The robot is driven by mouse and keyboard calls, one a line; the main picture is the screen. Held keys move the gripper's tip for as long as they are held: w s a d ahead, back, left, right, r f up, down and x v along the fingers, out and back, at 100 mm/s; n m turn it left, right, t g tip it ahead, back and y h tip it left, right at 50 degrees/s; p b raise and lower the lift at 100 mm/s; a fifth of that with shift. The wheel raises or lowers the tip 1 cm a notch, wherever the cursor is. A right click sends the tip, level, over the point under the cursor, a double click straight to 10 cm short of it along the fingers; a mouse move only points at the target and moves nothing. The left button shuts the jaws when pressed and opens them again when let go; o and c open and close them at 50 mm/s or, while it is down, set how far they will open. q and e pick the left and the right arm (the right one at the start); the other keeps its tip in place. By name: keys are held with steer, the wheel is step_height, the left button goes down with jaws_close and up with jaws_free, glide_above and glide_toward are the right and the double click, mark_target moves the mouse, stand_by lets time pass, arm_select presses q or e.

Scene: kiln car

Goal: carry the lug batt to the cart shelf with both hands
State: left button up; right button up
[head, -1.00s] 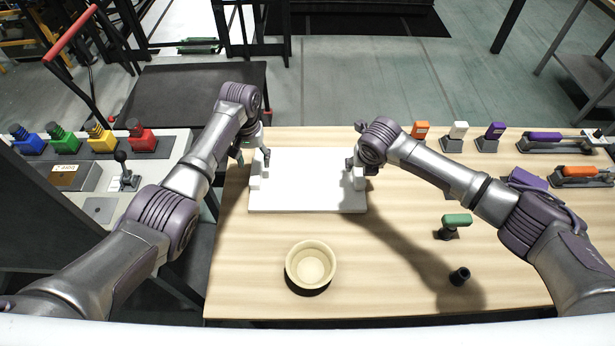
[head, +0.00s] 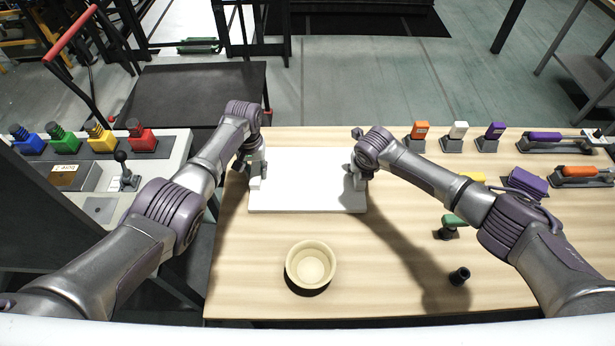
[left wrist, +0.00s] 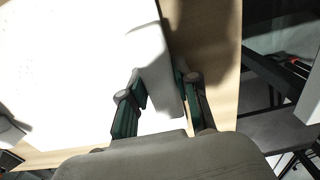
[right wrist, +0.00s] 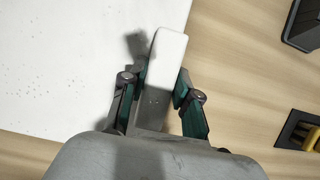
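The lug batt (head: 308,190) is a flat white board lying on the wooden table, with a raised white lug at its left and right ends. My left gripper (head: 256,165) is down at the left lug (left wrist: 155,65). In the left wrist view, its fingers (left wrist: 162,90) are on both sides of that lug with no clear gap. My right gripper (head: 356,170) is at the right lug (right wrist: 168,60). In the right wrist view, its fingers (right wrist: 160,90) close on both sides of that lug. The cart shelf cannot be told for sure; a dark flat platform (head: 190,90) stands behind the table.
A cream bowl (head: 310,265) stands on the table in front of the batt. Green-topped (head: 455,220) and black (head: 459,276) pieces stand to the right, with several coloured blocks and clamps along the back right.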

arm_select(q)
jaws_close()
arm_select(e)
jaws_close()
